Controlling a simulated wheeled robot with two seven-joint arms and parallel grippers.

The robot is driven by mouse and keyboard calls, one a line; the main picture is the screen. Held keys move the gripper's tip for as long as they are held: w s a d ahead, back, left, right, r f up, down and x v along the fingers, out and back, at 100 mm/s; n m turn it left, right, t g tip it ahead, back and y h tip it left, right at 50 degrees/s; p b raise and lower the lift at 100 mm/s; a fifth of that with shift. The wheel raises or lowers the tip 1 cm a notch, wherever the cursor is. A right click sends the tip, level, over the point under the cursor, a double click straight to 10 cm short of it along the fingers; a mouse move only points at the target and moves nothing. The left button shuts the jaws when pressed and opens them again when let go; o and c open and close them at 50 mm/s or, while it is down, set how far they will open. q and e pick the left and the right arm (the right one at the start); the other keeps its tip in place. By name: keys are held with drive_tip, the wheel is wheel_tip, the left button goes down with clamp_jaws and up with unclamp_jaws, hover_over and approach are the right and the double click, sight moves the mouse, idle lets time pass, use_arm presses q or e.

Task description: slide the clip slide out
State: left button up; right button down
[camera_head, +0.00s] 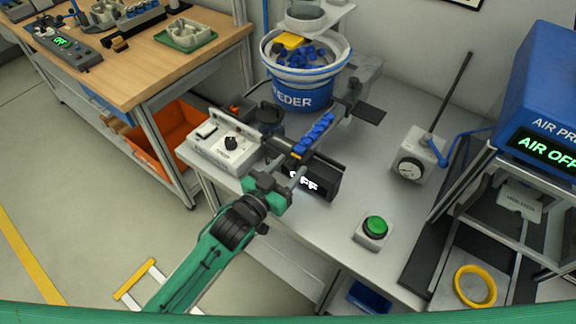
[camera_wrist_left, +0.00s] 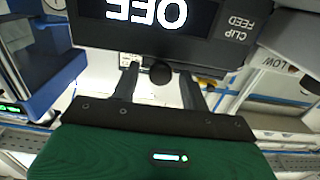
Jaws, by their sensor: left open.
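The clip feed unit is a black box (camera_head: 312,182) on the bench with a lit display reading OFF. In the left wrist view its dark front (camera_wrist_left: 150,20) fills the top, labelled CLIP FEED upside down. A round black knob (camera_wrist_left: 160,73) sits under it, between my open fingers, with gaps on both sides. I take it for the clip slide's knob; the slide's body is hidden. My left gripper (camera_head: 293,182) is at the unit's left front side; it also shows in the left wrist view (camera_wrist_left: 160,88). My right gripper is not in view.
A track of blue clips (camera_head: 315,133) runs above the unit from the blue feeder bowl (camera_head: 302,92). A green button (camera_head: 375,227) and a gauge block (camera_head: 411,160) stand right. Bare bench lies between them.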

use_arm(q)
drive_tip(key=shift+w+d, duration=0.1)
drive_tip(key=shift+w, duration=0.05)
